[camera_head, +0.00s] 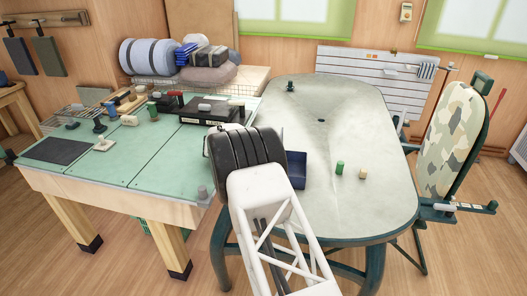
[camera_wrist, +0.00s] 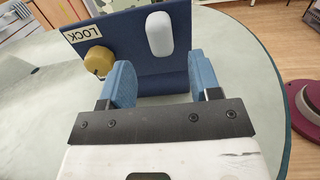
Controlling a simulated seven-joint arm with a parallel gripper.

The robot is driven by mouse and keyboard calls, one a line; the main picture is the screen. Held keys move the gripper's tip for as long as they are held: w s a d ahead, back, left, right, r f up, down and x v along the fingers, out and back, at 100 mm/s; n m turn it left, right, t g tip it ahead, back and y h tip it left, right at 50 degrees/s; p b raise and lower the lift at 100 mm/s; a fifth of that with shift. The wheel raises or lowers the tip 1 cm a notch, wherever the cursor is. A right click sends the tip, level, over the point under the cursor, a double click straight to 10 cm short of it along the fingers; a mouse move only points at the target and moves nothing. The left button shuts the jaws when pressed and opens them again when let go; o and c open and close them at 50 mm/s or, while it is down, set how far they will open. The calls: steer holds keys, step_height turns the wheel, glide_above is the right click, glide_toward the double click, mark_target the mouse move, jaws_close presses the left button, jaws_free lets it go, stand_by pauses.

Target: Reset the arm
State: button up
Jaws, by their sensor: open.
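My gripper (camera_wrist: 163,82) shows in the wrist view with its two blue fingers spread apart and nothing seen held between them. Just beyond the fingertips is a dark blue box (camera_wrist: 132,73) with a LOCK label, a yellow knob (camera_wrist: 99,60) and a white rounded piece (camera_wrist: 160,33) on its face. I cannot tell whether a finger touches it. In the head view the dark blue box (camera_head: 296,169) stands on the pale oval table (camera_head: 350,205), partly hidden by my arm. My gripper is hidden behind my arm there.
A green cylinder (camera_head: 339,168) and a small tan block (camera_head: 363,174) stand right of the box. A small dark object (camera_head: 291,87) is at the table's far end. A green-topped workbench (camera_head: 120,168) with several tools adjoins on the left. A camouflage board (camera_head: 453,140) stands at right.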

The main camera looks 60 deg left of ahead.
steer(key=shift+s+a, duration=0.4)
steer(key=shift+s, duration=0.05)
stand_by(0.5)
